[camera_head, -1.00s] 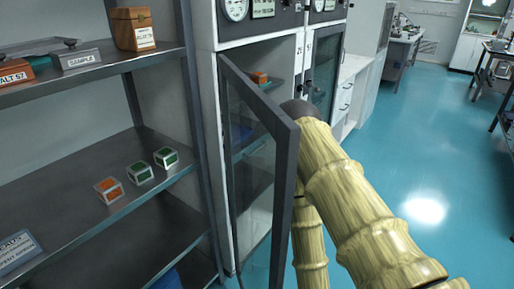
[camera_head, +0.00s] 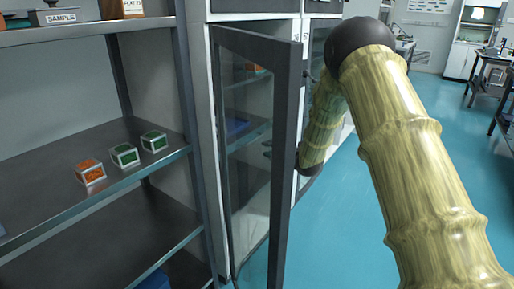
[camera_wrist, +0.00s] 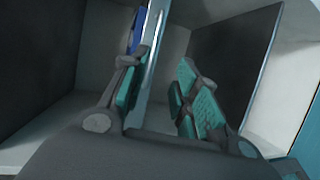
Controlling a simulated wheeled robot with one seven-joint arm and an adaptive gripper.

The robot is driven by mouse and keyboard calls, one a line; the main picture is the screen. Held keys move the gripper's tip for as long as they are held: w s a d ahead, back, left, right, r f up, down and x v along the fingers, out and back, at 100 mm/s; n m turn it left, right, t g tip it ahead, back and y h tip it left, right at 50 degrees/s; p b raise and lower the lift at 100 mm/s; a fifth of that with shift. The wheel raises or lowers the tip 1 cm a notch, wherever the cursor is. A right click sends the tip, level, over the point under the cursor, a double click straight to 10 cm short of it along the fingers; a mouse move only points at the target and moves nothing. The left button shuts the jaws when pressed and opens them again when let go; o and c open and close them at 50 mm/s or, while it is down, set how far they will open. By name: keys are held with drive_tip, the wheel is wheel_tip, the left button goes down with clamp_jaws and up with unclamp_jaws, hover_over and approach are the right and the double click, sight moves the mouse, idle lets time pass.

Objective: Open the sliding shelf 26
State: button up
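The glass-doored cabinet (camera_head: 202,110) stands in the middle of the head view, its dark-framed door (camera_head: 285,150) swung open toward me. Through the glass, a shelf (camera_head: 248,139) shows inside with a blue item (camera_head: 237,127) on it. No number 26 is legible. My gripper (camera_head: 268,150) is mostly hidden behind the door frame, at about that shelf's height. In the wrist view my gripper (camera_wrist: 160,68) has its teal-padded fingers apart. A pale shelf edge (camera_wrist: 154,50) runs between them, closer to the left finger. A blue item (camera_wrist: 138,30) lies beyond that finger. Contact cannot be told.
An open metal rack (camera_head: 100,145) on the left holds an orange box (camera_head: 90,173) and two green boxes (camera_head: 124,155). The open door stands between the rack and my arm. The blue floor (camera_head: 465,160) at the right is free.

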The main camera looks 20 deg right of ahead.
drive_tip(key=r+x, duration=0.1)
drive_tip(key=x, duration=1)
drive_tip(key=shift+w, duration=0.2)
drive_tip(key=shift+d+r, duration=0.1)
clamp_jaws()
